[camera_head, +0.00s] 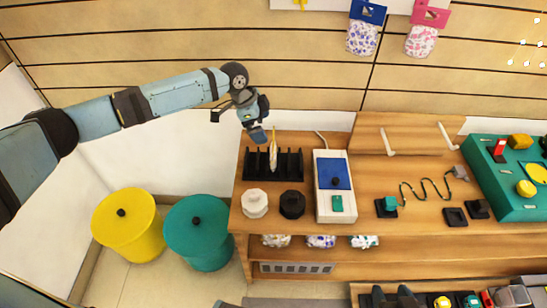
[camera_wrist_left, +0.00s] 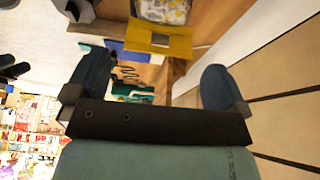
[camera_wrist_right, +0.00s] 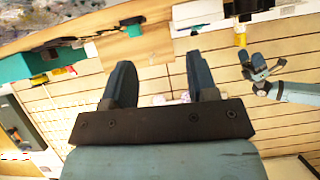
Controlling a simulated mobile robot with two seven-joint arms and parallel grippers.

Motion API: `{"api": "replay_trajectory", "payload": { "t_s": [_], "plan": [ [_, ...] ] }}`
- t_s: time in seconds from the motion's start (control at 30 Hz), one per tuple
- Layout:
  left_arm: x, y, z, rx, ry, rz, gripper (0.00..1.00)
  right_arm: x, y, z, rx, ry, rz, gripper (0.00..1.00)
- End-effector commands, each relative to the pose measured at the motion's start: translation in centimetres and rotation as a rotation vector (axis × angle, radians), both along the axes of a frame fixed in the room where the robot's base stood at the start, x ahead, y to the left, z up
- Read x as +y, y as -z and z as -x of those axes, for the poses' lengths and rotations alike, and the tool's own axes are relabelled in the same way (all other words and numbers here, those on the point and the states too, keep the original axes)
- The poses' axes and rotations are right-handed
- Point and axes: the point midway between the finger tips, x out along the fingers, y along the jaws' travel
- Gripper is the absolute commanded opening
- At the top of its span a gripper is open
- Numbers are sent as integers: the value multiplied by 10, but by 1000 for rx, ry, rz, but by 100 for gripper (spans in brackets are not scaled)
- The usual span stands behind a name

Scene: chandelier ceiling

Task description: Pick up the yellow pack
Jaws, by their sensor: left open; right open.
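The yellow pack (camera_head: 273,152) stands upright in the black slotted rack (camera_head: 252,166) on the wooden counter and shows nearly edge-on. In the left wrist view its yellow header card (camera_wrist_left: 160,40) and clear patterned bag (camera_wrist_left: 165,11) show ahead, between the finger directions. My left gripper (camera_head: 258,134) is open, close above and beside the top of the pack. I cannot tell whether a finger touches it. My right gripper (camera_wrist_right: 160,80) is open and empty in the right wrist view, facing the slatted wall; I cannot make it out surely in the head view.
A blue-and-white device (camera_head: 323,200), a white knob-topped jar (camera_head: 254,204) and a black one (camera_head: 292,205) stand close to the rack. A blue pack (camera_head: 364,28) and a pink pack (camera_head: 425,30) hang on the wall. Yellow (camera_head: 125,228) and teal (camera_head: 199,235) bins stand left.

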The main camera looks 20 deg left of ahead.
Motion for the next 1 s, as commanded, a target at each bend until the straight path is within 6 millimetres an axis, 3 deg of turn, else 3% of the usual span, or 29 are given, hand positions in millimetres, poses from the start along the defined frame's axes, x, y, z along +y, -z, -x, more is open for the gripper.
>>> {"api": "replay_trajectory", "payload": {
  "t_s": [0.1, 0.47, 0.7, 0.97, 1.0],
  "plan": [
    [-8, 22, -2, 1, 0, 0, 100, 1, 3, 0, -2, -1, -3, 53],
    [-19, 46, -6, -2, 0, 0, 100, 2, 6, -1, -6, -2, -9, 53],
    [-32, 79, -11, -2, -1, 0, 100, 4, 5, -2, -19, -3, -20, 53],
    [-34, 83, -12, -2, -2, 1, 100, 4, 1, -2, -25, -5, -23, 53],
    [-34, 83, -12, -2, -2, 1, 93, 4, 1, -2, -24, -5, -23, 53]
  ]
}}
